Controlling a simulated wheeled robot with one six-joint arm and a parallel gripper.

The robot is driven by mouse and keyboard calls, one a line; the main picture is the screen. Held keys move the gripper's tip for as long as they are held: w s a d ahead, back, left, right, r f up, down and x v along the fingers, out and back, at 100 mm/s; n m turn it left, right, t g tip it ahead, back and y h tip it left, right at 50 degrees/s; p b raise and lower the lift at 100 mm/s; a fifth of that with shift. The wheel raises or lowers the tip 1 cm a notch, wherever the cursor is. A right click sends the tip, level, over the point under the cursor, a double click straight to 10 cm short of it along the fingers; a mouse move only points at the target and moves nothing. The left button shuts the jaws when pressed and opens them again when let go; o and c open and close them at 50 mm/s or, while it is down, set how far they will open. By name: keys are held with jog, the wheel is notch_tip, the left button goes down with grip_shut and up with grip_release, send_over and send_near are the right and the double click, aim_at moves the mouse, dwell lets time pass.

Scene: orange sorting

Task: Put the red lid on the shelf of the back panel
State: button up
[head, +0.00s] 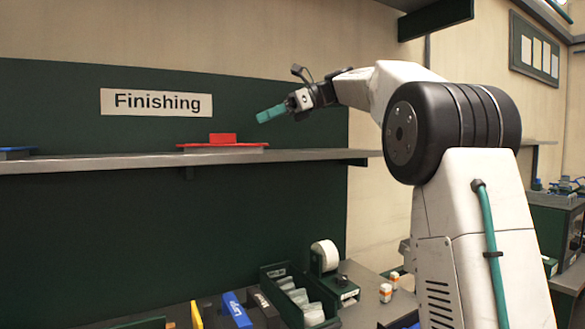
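The red lid (222,145) is a flat red plate with a raised block handle. It lies level on the grey shelf (100,164) of the dark green back panel (250,95), below the "Finishing" sign. My gripper (264,116) has teal fingers and is above and to the right of the lid, apart from it. The fingers overlap from this side, so I cannot tell whether they are open or shut. No object shows at the fingertips.
A blue item (15,153) lies at the shelf's left end. On the bench below are a green bin (322,297) with packets, a white roll on a dispenser (325,256), blue and yellow binders, and small orange-and-white bottles (386,293). The shelf between the blue item and the lid is clear.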

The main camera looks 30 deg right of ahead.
jog(key=s+a+f+n+g+h, duration=0.1)
jog(key=s+a+f+n+h, duration=0.3)
jog(key=s+f, duration=0.4)
jog(key=s+a+f+n+g+h, duration=0.2)
jog(key=s+a+f+n, duration=0.35)
jog(key=s, duration=0.45)
jog(key=s+d+f+n+h, duration=0.2)
jog(key=s+f+n, duration=0.4)
jog(key=s+f, duration=0.5)
jog(key=s+d+f+n+g+h, duration=0.1)
jog(key=s+d+f+n+h, duration=0.1)
jog(key=s+f+n+h, duration=0.2)
jog(key=s+f+n, duration=0.3)
jog(key=s+f, duration=0.4)
jog(key=f, duration=0.2)
jog(key=shift+s+h, duration=0.3)
jog(key=shift+s, duration=0.05)
